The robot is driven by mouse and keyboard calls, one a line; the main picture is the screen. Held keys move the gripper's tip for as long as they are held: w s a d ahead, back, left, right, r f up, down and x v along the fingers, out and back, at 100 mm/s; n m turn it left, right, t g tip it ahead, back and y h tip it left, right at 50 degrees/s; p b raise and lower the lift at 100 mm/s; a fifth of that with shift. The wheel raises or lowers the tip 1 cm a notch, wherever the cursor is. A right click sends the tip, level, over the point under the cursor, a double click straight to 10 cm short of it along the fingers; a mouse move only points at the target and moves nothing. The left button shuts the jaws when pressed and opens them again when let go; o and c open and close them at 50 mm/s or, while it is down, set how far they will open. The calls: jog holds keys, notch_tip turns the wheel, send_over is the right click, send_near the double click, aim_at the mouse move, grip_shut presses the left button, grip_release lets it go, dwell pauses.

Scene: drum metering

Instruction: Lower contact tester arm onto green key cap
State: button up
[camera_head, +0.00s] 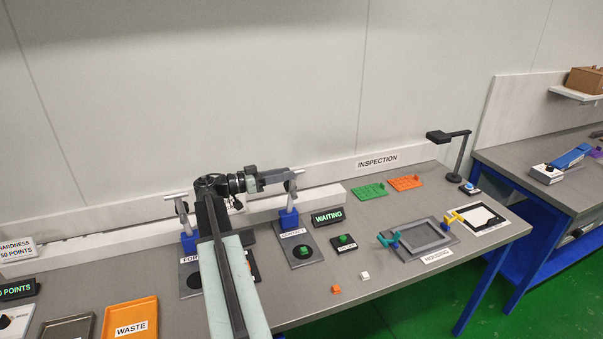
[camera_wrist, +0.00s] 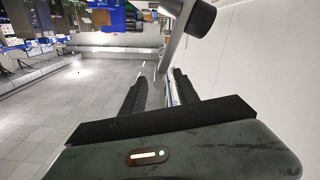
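The contact tester (camera_head: 314,255) is a dark plate labelled CONTACT with a blue post (camera_head: 288,218) at its back. A green key cap (camera_head: 303,250) sits on its round pad. The tester arm (camera_head: 291,190) stands raised above the post, with a grey bar at its top. My gripper (camera_head: 274,178) is at the left side of that bar. In the wrist view my gripper (camera_wrist: 160,90) has its fingers apart. A light bar (camera_wrist: 172,55) with a dark round end (camera_wrist: 200,17) runs close to the right finger. I cannot tell whether they touch.
A sign (camera_head: 327,217) reads WAITING. Another green cap (camera_head: 343,240) sits on a dark pad to the right. The force tester (camera_head: 190,284) is partly hidden behind my arm. Orange (camera_head: 336,289) and white (camera_head: 365,276) caps lie in front. A white wall rises behind.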

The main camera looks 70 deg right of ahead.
aim_at(304, 170)
jog(key=x, duration=0.6)
jog(key=shift+s+d, duration=0.2)
jog(key=shift+s, duration=0.05)
grip_shut()
dwell(0.9)
jog(key=shift+w, duration=0.1)
